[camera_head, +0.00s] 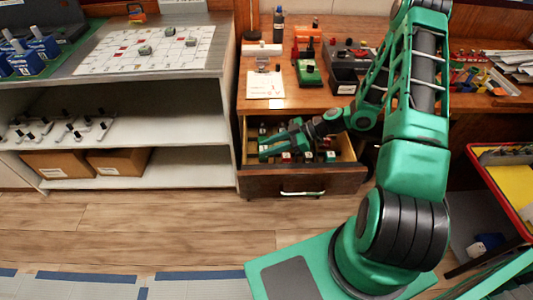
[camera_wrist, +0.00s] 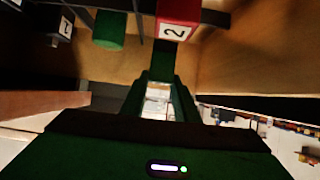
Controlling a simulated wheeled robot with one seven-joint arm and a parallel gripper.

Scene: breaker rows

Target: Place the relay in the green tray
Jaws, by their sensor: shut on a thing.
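My gripper (camera_head: 266,147) is inside the open drawer (camera_head: 343,149) under the desk, with its green fingers pointing left. In the wrist view my gripper (camera_wrist: 160,93) is shut on a small pale, boxy piece (camera_wrist: 157,101) between the fingers, which I take to be the relay. The piece is small and partly hidden by the fingers; the head view does not show it clearly. A small green holder (camera_head: 308,73) lies on the desk above the drawer, which may be the green tray; I cannot tell its inside.
Several labelled pieces lie in the drawer, including a red block marked 2 (camera_wrist: 177,20) and a green round piece (camera_wrist: 109,30). An orange holder (camera_head: 304,50) and dark bins stand on the desk. A grey shelf unit (camera_head: 226,110) stands left of the drawer.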

